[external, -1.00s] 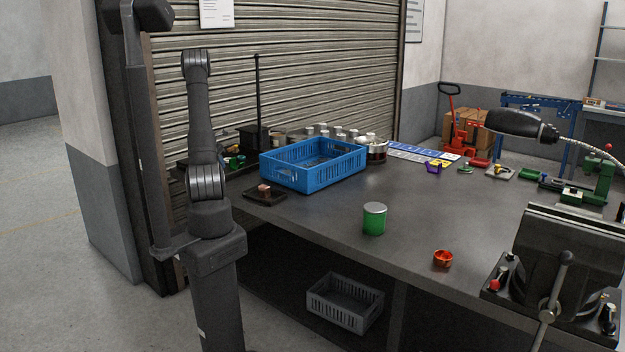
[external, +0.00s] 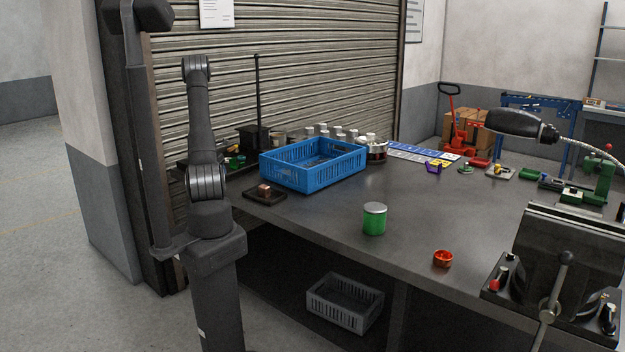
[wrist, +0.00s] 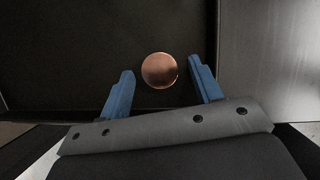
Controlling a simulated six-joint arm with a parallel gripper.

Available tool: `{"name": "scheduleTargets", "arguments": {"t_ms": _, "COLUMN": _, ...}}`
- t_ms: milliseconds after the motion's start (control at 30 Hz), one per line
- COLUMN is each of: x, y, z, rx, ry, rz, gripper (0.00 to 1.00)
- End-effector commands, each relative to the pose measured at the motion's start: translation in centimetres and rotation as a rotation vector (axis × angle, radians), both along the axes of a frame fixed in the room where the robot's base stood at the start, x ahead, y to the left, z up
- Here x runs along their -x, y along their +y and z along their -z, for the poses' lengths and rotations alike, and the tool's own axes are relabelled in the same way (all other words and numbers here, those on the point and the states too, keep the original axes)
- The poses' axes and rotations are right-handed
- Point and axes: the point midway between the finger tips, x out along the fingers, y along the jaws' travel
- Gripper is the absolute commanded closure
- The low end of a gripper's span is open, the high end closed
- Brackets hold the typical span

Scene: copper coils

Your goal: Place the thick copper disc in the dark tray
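In the wrist view, my gripper (wrist: 161,66) is open, its two blue fingers spread apart. A round copper disc (wrist: 160,71) shows between the fingertips, with a gap on both sides; neither finger touches it. Behind the disc is a dark, flat surface (wrist: 60,60) like a tray floor, with a straight edge at right. I cannot tell how far the disc is below the fingers. In the external view, a small dark tray (external: 277,198) with a copper-coloured piece (external: 264,190) in it lies near the table's left edge. My gripper is hidden there behind my arm.
A blue crate (external: 300,178) stands just behind the small tray. A green can (external: 374,219) and a small orange-red cup (external: 443,258) stand toward the front. A large vise (external: 560,260) is at right.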

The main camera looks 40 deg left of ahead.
Motion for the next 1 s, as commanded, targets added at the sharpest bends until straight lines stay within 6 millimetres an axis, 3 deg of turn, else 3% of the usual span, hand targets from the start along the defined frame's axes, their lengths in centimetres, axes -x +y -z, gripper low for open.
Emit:
{"name": "scheduleTargets", "arguments": {"t_ms": 200, "x": 0.0, "y": 0.0, "z": -0.2, "rx": 0.000, "ry": 0.000, "rz": 0.000, "gripper": 0.41}}
{"name": "scheduleTargets", "arguments": {"t_ms": 367, "x": 0.4, "y": 0.0, "z": -1.5, "rx": -0.001, "ry": -0.001, "rz": 0.000, "gripper": 0.41}}
{"name": "scheduleTargets", "arguments": {"t_ms": 800, "x": 3.4, "y": -0.7, "z": -8.8, "rx": -0.002, "ry": -0.002, "rz": -0.002, "gripper": 0.41}}
{"name": "scheduleTargets", "arguments": {"t_ms": 1000, "x": 4.3, "y": -0.8, "z": -10.9, "rx": -0.002, "ry": -0.001, "rz": -0.001, "gripper": 0.41}}
